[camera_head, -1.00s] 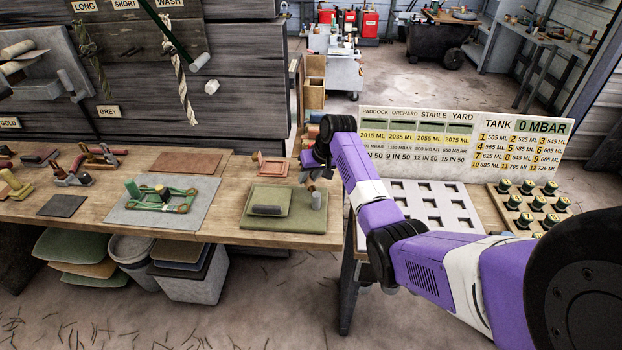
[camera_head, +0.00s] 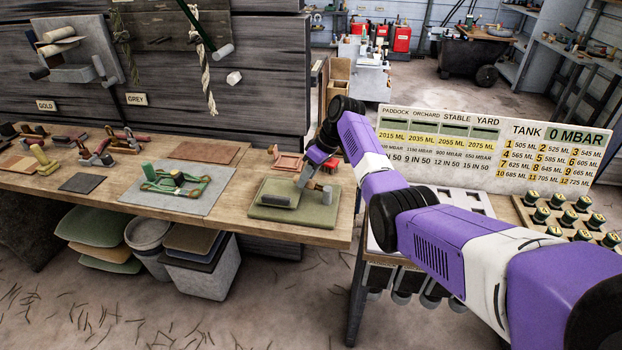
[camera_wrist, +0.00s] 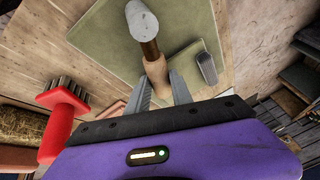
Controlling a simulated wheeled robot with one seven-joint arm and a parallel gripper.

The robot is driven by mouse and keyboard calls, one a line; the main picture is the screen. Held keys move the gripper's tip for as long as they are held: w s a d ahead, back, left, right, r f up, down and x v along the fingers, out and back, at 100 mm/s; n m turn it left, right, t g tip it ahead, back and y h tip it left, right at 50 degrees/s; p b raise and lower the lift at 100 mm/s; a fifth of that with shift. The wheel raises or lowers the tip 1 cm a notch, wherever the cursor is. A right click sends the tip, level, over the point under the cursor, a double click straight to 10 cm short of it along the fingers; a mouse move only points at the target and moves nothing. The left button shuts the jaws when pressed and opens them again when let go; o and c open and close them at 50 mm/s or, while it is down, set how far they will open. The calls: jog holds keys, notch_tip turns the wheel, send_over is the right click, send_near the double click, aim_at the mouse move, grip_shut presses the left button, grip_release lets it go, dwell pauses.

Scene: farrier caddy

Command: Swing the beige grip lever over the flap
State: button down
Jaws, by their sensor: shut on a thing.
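My gripper (camera_head: 301,182) is low over the right end of the workbench. In the wrist view its two fingers (camera_wrist: 160,88) are shut on the beige grip (camera_wrist: 156,72) of a short lever. A brown arm (camera_wrist: 150,49) joins the grip to a rounded grey post (camera_wrist: 141,20), which also shows in the head view (camera_head: 327,195) at the right of a green pad (camera_head: 310,221). A smaller olive flap (camera_wrist: 188,53) lies on the pad and bears a dark grey block (camera_wrist: 207,67). The grip is close to the flap's edge; whether it overlaps is unclear.
A red-handled brush (camera_wrist: 64,105) is close to my gripper at the left of the wrist view. A green clamp (camera_head: 175,183) lies on a grey mat (camera_head: 205,205) left of the pad. A sign board (camera_head: 480,145) and a rack of green-capped pieces (camera_head: 560,215) stand at the right.

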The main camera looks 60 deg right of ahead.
jog(key=shift+a+n+g+y+b, duration=0.35)
jog(key=shift+a+n, duration=0.35)
jog(key=shift+n, duration=0.4)
jog(key=c, duration=1.1)
grip_release()
jog(key=shift+a, duration=0.1)
jog(key=shift+b+v, duration=0.5)
jog(key=shift+v, duration=3.4)
jog(key=shift+s, duration=0.1)
